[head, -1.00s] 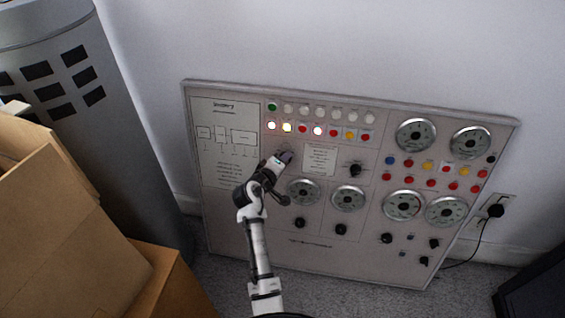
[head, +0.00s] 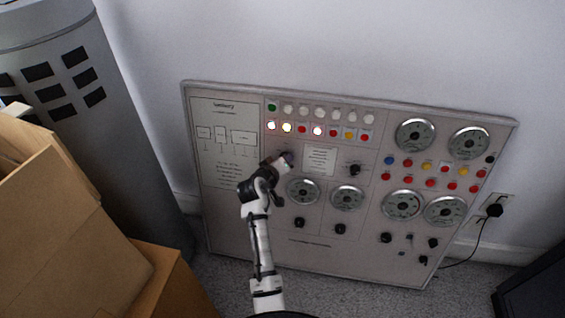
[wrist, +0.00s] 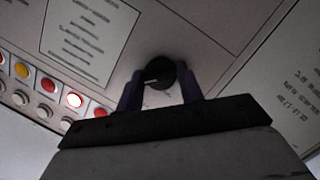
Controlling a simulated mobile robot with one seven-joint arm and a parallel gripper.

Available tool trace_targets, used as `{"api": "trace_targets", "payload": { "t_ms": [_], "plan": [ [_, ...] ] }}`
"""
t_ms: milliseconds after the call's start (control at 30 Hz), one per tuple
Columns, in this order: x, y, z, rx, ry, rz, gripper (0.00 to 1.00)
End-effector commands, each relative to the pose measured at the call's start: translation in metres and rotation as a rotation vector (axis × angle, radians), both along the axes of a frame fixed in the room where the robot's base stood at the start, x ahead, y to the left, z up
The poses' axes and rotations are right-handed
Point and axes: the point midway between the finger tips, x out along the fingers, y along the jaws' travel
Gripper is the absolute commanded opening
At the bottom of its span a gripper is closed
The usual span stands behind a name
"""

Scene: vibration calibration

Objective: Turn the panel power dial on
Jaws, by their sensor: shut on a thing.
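The control panel (head: 340,255) leans upright against the wall. In the wrist view, a round black dial (wrist: 160,73) with a pale pointer line sits on the panel face. My gripper (wrist: 160,85) has a finger on each side of this dial and is shut on it. In the head view, my gripper (head: 285,160) is at the panel, below the row of lit lamps and left of a small printed label (head: 320,160). There the dial is hidden behind my gripper.
Another black knob (head: 354,169) is right of the label. Several round gauges (head: 415,135), coloured buttons and lower knobs fill the panel. Cardboard boxes (head: 60,215) and a grey cylinder (head: 110,130) stand at left. A black plug (head: 495,210) is in the wall at right.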

Motion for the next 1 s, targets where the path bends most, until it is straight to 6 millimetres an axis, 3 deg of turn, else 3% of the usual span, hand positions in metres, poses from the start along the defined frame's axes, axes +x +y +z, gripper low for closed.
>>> {"api": "trace_targets", "payload": {
  "t_ms": [167, 200, 333, 733, 1000],
  "plan": [
    [0.000, 0.000, 0.000, 0.001, 0.001, 0.000, 0.14],
    [0.000, 0.000, 0.000, 0.001, 0.001, 0.000, 0.40],
    [0.000, 0.000, 0.000, 0.001, 0.001, 0.000, 0.57],
    [-0.006, 0.003, 0.002, -0.001, 0.000, 0.000, 0.58],
    [-0.051, 0.023, 0.022, 0.001, 0.001, 0.004, 0.58]
  ]
}}
